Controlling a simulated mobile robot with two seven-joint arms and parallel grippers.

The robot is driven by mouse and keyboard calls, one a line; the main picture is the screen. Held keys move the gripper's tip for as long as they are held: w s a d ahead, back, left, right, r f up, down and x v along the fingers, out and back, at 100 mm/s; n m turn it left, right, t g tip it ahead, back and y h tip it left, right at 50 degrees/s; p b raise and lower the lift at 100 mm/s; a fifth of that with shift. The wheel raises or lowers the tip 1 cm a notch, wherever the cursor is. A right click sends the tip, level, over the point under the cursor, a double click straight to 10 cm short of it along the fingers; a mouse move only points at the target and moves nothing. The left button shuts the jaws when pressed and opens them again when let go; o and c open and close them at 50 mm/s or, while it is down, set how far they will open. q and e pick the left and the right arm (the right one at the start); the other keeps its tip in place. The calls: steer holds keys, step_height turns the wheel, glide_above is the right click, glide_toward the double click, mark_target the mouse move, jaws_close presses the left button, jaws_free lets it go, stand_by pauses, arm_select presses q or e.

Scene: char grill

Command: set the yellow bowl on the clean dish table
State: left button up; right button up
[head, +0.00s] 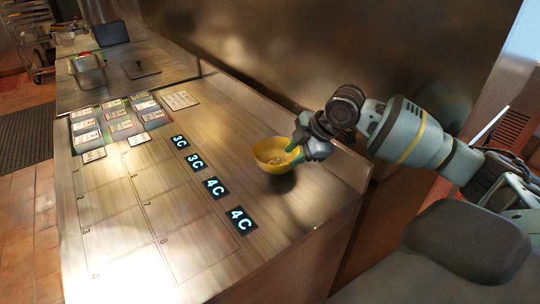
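The yellow bowl (270,157) is near the right edge of the metal counter (215,130), with a dark shadow on the surface below it. Small pale contents show inside it. My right gripper (297,150) is at the bowl's right rim, and its greenish fingers overlap that rim. The bowl looks slightly tilted and seems a little above the counter, held at the rim. My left gripper is not in view. Nothing here is clearly marked as the clean dish table.
Labels reading 3C and 4C (217,187) lie in a row beside outlined squares on the counter. Several cards (120,125) lie farther back. Metal containers (88,70) and a dark tablet-like panel (111,33) stand at the far end. A raised metal ledge (345,165) borders the right side.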

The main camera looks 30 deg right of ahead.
mark_target(281, 165)
steer(key=x, duration=0.2)
steer(key=shift+a+f, duration=0.1)
steer(key=shift+f, duration=0.2)
steer(key=shift+d+x, duration=0.1)
steer(key=shift+x, duration=1.15)
steer(key=shift+d+x, duration=0.15)
steer(key=shift+x, duration=1.15)
steer(key=shift+w, duration=0.1)
jaws_close()
